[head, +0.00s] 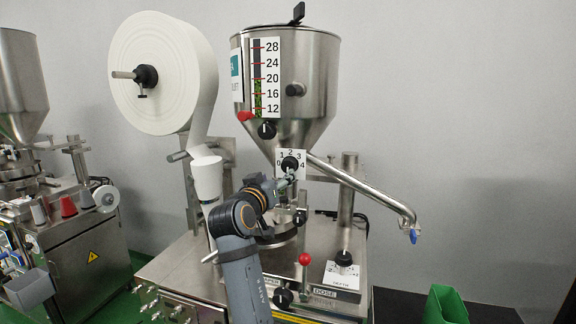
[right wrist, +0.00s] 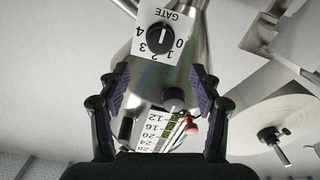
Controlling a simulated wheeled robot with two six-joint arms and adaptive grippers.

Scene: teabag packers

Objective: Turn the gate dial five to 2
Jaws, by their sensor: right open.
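The gate dial (head: 290,163) is a black round knob on a white plate numbered 0 to 4, at the base of the steel hopper. In the right wrist view the dial (right wrist: 160,38) appears upside down under the word GATE, with a white pointer line on the knob. I cannot tell for sure which number it points to. My right gripper (head: 288,180) is just below the dial in the head view. In the right wrist view its two dark fingers (right wrist: 160,68) are spread with nothing between them, and the dial lies beyond the tips. My left gripper is not in view.
The hopper (head: 318,70) has a level scale and another black knob (head: 267,129). A paper roll (head: 150,75) stands left. A steel pipe (head: 365,188) slopes to the right. A red-topped lever (head: 305,259) and depth knob (head: 343,258) sit below. A green bin (head: 445,305) is at lower right.

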